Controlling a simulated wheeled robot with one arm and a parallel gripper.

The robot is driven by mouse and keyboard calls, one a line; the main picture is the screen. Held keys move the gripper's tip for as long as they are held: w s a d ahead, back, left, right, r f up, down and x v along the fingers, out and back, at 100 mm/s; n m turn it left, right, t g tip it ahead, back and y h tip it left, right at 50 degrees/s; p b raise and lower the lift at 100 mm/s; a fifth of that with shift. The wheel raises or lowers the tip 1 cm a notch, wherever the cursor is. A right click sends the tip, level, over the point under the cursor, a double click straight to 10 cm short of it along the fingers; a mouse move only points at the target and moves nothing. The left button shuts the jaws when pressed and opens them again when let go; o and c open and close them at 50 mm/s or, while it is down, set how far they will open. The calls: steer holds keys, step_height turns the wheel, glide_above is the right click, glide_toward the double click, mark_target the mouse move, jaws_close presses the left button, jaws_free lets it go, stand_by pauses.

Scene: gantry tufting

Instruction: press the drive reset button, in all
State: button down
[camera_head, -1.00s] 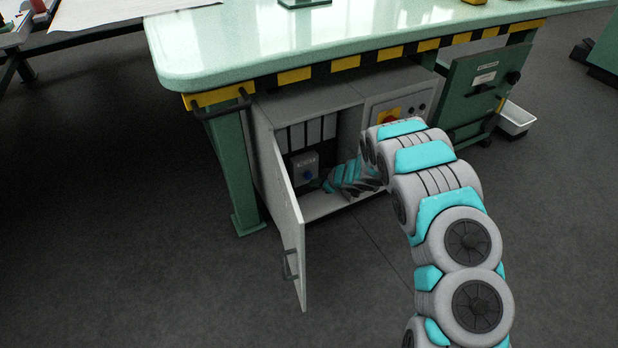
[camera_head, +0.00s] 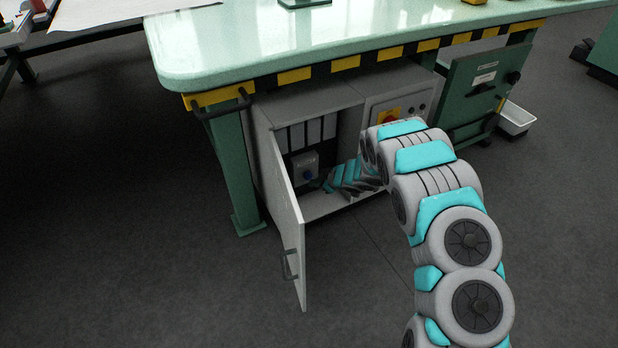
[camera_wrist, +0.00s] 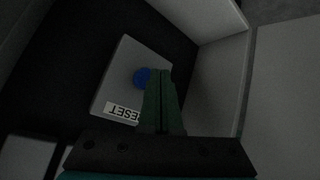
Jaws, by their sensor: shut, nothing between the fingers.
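The blue reset button (camera_head: 307,175) sits on a small grey box (camera_head: 300,160) inside the open cabinet under the table. In the wrist view the blue button (camera_wrist: 141,78) shows on the grey plate (camera_wrist: 128,60), above a label reading RESET (camera_wrist: 122,112). My gripper (camera_wrist: 164,72) is shut and empty, its green fingers pointing into the cabinet. The fingertips overlap the button's right edge in the wrist view; I cannot tell whether they touch it. In the head view my gripper (camera_head: 326,186) is just right of the button, its tips small and dark.
The white cabinet door (camera_head: 284,215) stands open on the left. The cabinet's side wall (camera_wrist: 217,85) is close to the right of my fingers. The green table (camera_head: 330,45) with a yellow and black edge overhangs the cabinet. A panel with a red and yellow switch (camera_head: 389,116) is to the right.

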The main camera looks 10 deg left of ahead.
steer(key=shift+w+a+r+p, duration=0.2)
steer(key=shift+w+p, duration=0.1)
steer(key=shift+p, duration=0.55)
steer(key=shift+f, duration=0.2)
steer(key=shift+w+a+p, duration=0.35)
steer(key=shift+w+p, duration=0.1)
steer(key=shift+p, duration=0.5)
stand_by(1.0)
steer(key=shift+s+d+b, duration=0.55)
steer(key=shift+s+b, duration=0.2)
steer(key=shift+s, duration=0.1)
steer(key=s+d+b, duration=0.1)
steer(key=s+b, duration=0.1)
steer(key=s+d+b, duration=0.1)
steer(key=s, duration=0.1)
steer(key=shift+d, duration=0.35)
